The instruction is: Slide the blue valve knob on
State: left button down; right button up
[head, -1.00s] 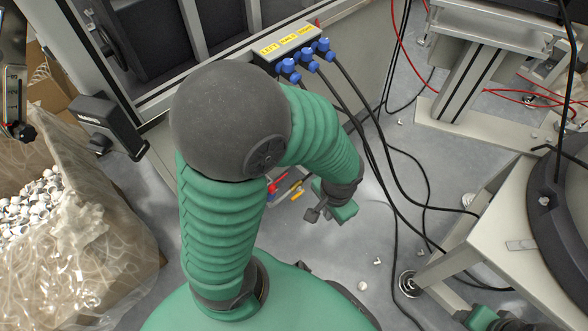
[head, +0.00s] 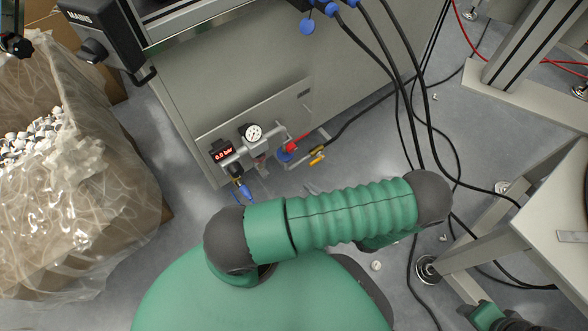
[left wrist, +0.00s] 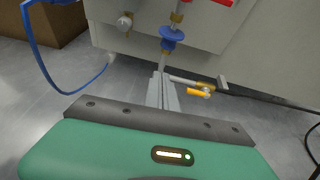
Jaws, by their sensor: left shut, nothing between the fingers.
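The blue valve knob (left wrist: 171,38) shows in the left wrist view as a blue disc in line with a brass fitting on a thin vertical pipe. In the head view it is a small blue spot (head: 284,156) below a red handle (head: 291,146) on the grey cabinet's front. My left gripper (left wrist: 163,88) is shut and empty. Its fingers point at the knob, with the tips just below it in the picture; I cannot tell whether they touch. In the head view my left arm hides most of this gripper. My right gripper's fingers are not visible.
A yellow-handled valve (left wrist: 200,92) sits right of the fingers. A pressure gauge (head: 253,133) and a red-lit display (head: 222,151) are on the cabinet. A blue hose (left wrist: 32,45) loops at left. Black cables (head: 405,100) cross the floor. A plastic-lined box (head: 70,220) stands left.

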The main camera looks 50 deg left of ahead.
pick_arm(q)
jog(key=shift+w+a+f+m, duration=0.1)
jog(key=shift+w+f+m, duration=0.05)
jog(key=shift+f+m, duration=0.15)
jog(key=b+x, duration=0.7)
jog(key=x, duration=0.3)
notch_tip(320, 180, up, 4)
jog(key=shift+w+r+b, duration=0.1)
jog(key=shift+r+b, duration=0.05)
jog(key=shift+b, duration=0.5)
